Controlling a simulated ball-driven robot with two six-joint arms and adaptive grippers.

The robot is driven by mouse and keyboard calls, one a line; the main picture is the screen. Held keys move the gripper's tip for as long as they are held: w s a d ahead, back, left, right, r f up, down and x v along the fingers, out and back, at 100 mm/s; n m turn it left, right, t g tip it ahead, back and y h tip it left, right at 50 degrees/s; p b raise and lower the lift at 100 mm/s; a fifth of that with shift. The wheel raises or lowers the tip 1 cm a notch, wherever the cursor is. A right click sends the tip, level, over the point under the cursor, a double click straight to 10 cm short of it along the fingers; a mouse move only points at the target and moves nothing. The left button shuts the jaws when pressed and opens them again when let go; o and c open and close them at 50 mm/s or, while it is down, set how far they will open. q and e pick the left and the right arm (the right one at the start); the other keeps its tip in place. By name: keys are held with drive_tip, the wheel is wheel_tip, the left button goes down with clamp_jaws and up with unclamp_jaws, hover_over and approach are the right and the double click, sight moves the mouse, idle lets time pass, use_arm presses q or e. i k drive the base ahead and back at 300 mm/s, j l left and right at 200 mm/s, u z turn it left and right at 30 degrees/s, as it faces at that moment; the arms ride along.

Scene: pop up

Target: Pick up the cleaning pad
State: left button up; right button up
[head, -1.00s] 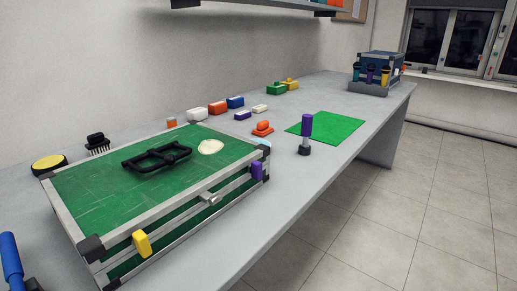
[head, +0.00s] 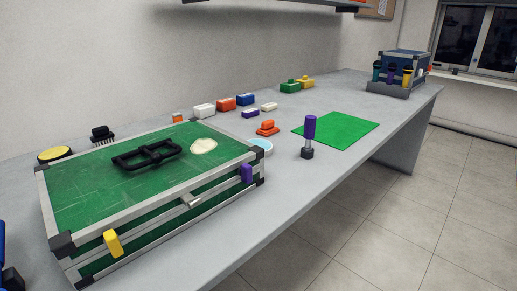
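No single item is clearly marked as the cleaning pad. A round yellow pad with a dark edge (head: 54,154) lies at the far left, behind the green case. A pale cream round patch (head: 204,146) lies on the case lid, right of its black handle. A light blue disc (head: 263,146) lies on the table just off the case's back right corner.
The green case (head: 90,192) with grey edges fills the left front of the table. A black brush (head: 103,135), several coloured blocks, a purple-handled tool (head: 309,132) and a green mat (head: 338,130) stand around it. A blue box (head: 403,65) is far right. The front right table strip is clear.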

sight(267, 128)
drive_tip(key=i+l+u, duration=0.15)
drive_tip(key=u, duration=0.3)
drive_tip(key=i+l+u, duration=0.15)
drive_tip(key=l+u, duration=0.5)
drive_tip(key=u, duration=0.25)
drive_tip(key=i+l, duration=0.05)
